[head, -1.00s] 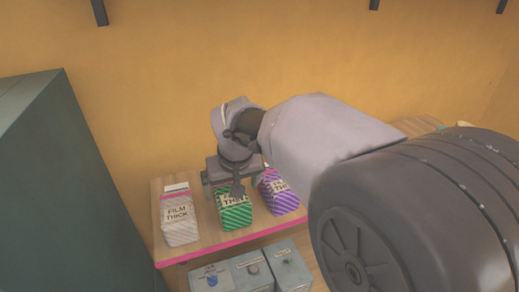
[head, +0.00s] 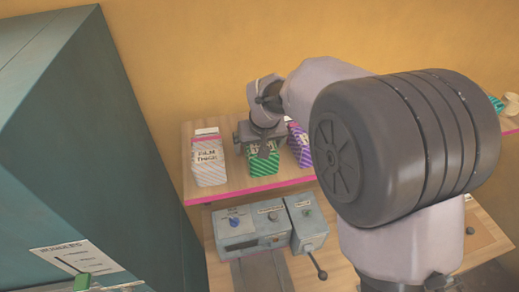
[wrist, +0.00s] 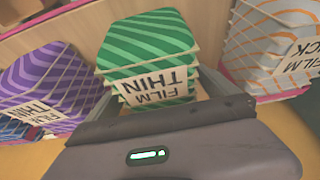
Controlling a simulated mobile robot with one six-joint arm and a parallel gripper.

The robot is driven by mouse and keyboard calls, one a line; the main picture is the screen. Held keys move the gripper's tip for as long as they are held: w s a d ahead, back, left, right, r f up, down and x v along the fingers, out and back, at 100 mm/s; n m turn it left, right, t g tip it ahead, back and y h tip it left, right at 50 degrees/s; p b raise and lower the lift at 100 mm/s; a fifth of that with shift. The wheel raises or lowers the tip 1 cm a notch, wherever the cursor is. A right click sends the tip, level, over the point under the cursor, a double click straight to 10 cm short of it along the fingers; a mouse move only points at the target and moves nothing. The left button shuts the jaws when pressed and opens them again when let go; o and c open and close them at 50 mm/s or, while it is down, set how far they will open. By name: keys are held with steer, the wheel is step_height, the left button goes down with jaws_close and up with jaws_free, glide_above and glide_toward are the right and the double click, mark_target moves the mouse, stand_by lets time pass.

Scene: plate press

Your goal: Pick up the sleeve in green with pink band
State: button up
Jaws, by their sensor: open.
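The green sleeve (head: 262,166), striped and labelled FILM THIN, stands on the shelf between two other sleeves. I cannot make out a pink band on it. My gripper (head: 264,149) is at its upper front in the head view and hides part of it. In the wrist view the green sleeve (wrist: 150,40) fills the upper middle, its white label facing me. I cannot tell whether the fingers touch the sleeve.
A purple striped sleeve (head: 300,146) stands close to the right of the green one. A pale FILM THICK sleeve (head: 208,162) stands to the left. The wooden shelf has a pink front edge (head: 255,190). Control boxes (head: 252,227) sit below. A tall teal cabinet (head: 110,140) stands at left.

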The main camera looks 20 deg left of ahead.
steer(key=shift+s+d+f, duration=0.1)
steer(key=shift+f, duration=0.05)
steer(key=shift+c, duration=0.5)
steer(key=c, duration=1.6)
